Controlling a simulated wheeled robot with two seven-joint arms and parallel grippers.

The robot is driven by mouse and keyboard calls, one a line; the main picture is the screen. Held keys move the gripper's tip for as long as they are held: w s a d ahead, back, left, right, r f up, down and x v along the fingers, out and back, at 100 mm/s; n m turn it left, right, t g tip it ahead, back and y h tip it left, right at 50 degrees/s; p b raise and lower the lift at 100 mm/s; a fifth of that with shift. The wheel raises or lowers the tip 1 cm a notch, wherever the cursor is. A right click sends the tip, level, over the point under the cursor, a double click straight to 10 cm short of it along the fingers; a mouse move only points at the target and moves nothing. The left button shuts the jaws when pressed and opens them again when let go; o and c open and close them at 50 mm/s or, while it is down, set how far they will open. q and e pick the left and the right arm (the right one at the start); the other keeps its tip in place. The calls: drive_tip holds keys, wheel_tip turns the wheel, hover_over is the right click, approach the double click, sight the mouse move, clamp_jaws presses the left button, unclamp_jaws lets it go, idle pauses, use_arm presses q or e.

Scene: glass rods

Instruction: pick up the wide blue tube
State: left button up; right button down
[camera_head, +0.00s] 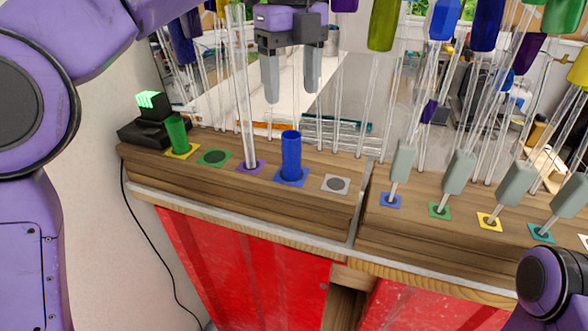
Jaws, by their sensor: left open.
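The wide blue tube (291,158) stands upright on a blue square in the wooden ledge (310,206). Its upper end is free. My left gripper (292,95) is above the tube in the picture. Its two grey fingers point down and are apart, with nothing between them. The fingertips are clear of the tube. My right gripper is not in view; only a part of my right arm shows at the lower right.
A tall clear glass rod (241,90) stands on the purple square just left of the blue tube. A short green tube (177,134) stands farther left. Several grey-handled rods stand on the right ledge. Many coloured-ended rods hang behind.

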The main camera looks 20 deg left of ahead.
sight(291, 145)
use_arm(q)
wheel_tip(291, 145, down, 12)
drive_tip(key=b, duration=0.3)
drive_tip(key=shift+f, duration=0.15)
drive_tip(key=shift+s, duration=0.1)
drive_tip(key=shift+c, duration=0.3)
clamp_jaws()
